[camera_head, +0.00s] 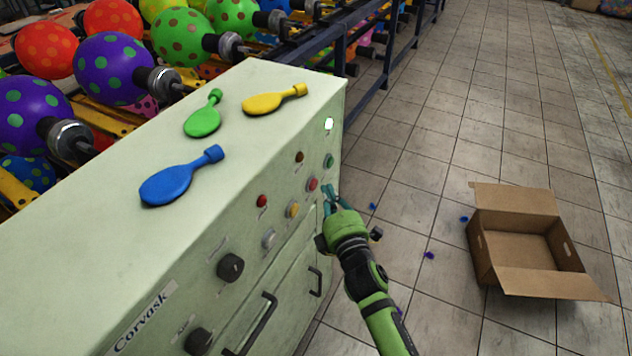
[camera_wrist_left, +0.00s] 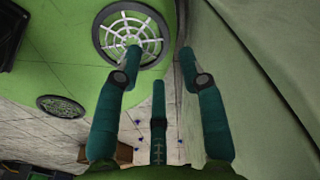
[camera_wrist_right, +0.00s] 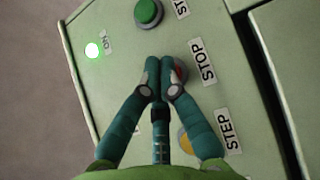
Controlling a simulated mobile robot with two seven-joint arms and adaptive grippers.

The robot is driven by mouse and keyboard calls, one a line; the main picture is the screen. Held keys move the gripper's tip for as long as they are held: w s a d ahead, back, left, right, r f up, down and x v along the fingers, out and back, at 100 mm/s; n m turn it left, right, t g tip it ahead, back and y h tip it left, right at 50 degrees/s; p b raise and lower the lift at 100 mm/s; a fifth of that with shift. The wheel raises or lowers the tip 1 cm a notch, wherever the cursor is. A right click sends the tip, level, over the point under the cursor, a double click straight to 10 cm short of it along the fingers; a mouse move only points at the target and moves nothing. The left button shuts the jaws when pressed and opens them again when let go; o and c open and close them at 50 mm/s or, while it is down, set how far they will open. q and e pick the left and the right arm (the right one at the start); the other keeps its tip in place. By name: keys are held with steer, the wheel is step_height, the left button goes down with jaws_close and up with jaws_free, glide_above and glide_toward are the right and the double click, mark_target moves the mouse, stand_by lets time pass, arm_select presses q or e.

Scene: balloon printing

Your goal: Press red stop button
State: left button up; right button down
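The red stop button (camera_wrist_right: 180,73) sits beside the STOP label (camera_wrist_right: 203,63) in the right wrist view, partly hidden behind my right fingertips. In the head view the red button (camera_head: 312,184) is on the side panel of the pale green cabinet (camera_head: 240,180). My right gripper (camera_head: 331,193) is just right of it there. In the right wrist view my right gripper (camera_wrist_right: 160,67) has its fingertips together with nothing between them. I cannot tell whether they touch the button. My left gripper (camera_wrist_left: 161,58) has its fingers apart and empty; it is outside the head view.
A green button (camera_wrist_right: 148,12) and a yellow button (camera_wrist_right: 185,140) flank the stop button. A lit ON lamp (camera_wrist_right: 92,50) is nearby. A second red button (camera_head: 262,200) sits further left. Flat balloons (camera_head: 181,176) lie on top. An open cardboard box (camera_head: 525,245) stands on the floor.

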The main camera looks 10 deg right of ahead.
steer(key=shift+s+d, duration=0.1)
steer(key=shift+d, duration=0.05)
steer(key=s+d+p, duration=0.2)
steer(key=s+d, duration=0.1)
steer(key=d, duration=0.2)
steer(key=shift+s, duration=0.2)
stand_by(0.3)
stand_by(0.5)
